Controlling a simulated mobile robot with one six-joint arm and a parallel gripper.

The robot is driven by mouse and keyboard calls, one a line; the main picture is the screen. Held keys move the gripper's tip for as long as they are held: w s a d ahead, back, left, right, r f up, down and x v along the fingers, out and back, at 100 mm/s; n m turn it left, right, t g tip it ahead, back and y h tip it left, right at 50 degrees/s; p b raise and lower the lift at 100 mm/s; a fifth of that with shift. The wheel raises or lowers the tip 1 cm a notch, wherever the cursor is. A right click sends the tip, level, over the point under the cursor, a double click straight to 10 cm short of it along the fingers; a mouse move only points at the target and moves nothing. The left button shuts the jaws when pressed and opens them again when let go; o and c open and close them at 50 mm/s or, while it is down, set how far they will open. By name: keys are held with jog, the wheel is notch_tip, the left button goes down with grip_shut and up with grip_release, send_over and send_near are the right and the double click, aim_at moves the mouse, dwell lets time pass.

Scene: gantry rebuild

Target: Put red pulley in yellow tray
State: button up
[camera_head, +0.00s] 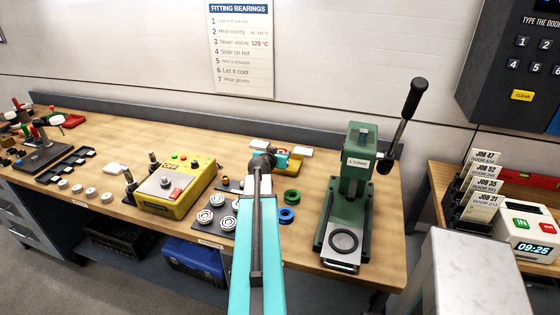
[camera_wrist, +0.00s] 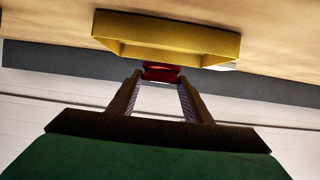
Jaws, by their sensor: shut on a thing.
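The red pulley (camera_wrist: 161,73) is held between the two fingertips of my gripper (camera_wrist: 160,80) in the wrist view. In the head view my gripper (camera_head: 281,160) is far out over the bench, and a little red (camera_head: 283,154) shows at its tip. The yellow tray (camera_wrist: 165,47) appears close to the pulley in the wrist view, which looks upside down. The tray's edge (camera_head: 303,152) shows behind my gripper in the head view; my arm hides part of it. The pulley appears at the tray's rim, apparently above it; I cannot tell whether they touch.
A green press (camera_head: 352,185) with a long lever stands right of my arm. A yellow control box (camera_head: 172,190) stands to the left. Green (camera_head: 292,197) and blue (camera_head: 287,215) rings lie beside my arm. A dark mat (camera_head: 215,222) with round parts lies left of it.

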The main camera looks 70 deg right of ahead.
jog(key=shift+f, duration=0.15)
jog(key=shift+f+p, duration=0.35)
jog(key=shift+f, duration=1.35)
jog(key=shift+f, duration=0.15)
jog(key=o, duration=1.2)
jog(key=shift+c, duration=0.2)
jog(key=shift+r, duration=0.2)
jog(key=shift+a+r, duration=0.1)
jog(key=shift+a, duration=0.5)
jog(key=shift+b+v, duration=1.55)
jog(key=shift+v, duration=2.45)
jog(key=shift+r+p, duration=0.2)
jog(key=shift+p, duration=0.85)
